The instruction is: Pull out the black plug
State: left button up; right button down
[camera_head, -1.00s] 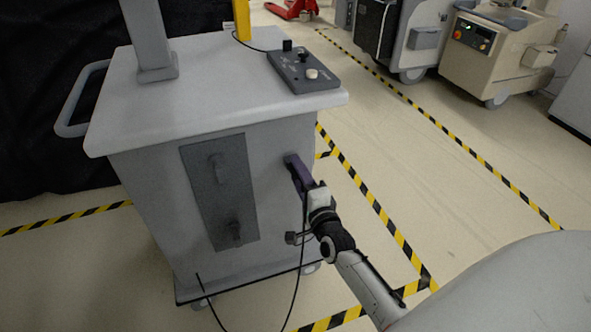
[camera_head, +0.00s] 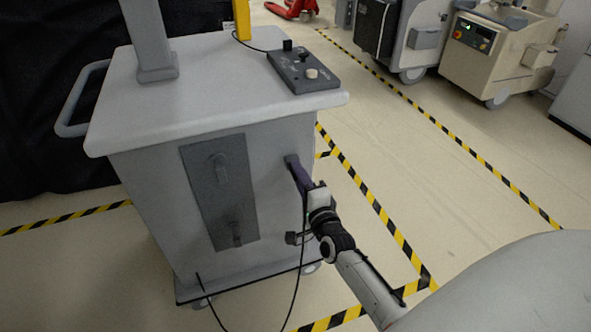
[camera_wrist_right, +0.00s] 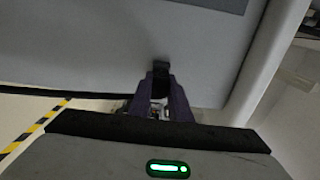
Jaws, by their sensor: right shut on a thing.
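The black plug (camera_wrist_right: 161,76) is at the cart's side panel in the right wrist view, between the purple fingertips. My right gripper (camera_wrist_right: 161,88) is shut on it; the gripper also shows in the head view (camera_head: 299,174), at the right part of the cart's front face. The fingers hide most of the plug, and I cannot tell how deep it sits. A thin black cable (camera_head: 298,285) hangs below the gripper toward the floor. The grey cart (camera_head: 150,190) stands on the left. My left gripper is not in view.
A grey control box (camera_head: 304,72) with knobs and a yellow post (camera_head: 242,20) are on the cart top. A dark grey panel (camera_head: 219,190) with handles is left of the gripper. Clear floor with striped tape (camera_head: 375,205) lies right of the cart. Other machines (camera_head: 497,50) stand behind.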

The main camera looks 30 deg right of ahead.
jog(key=shift+s, duration=0.15)
jog(key=shift+p+v, duration=1.4)
jog(key=shift+v, duration=1.45)
jog(key=shift+a, duration=0.15)
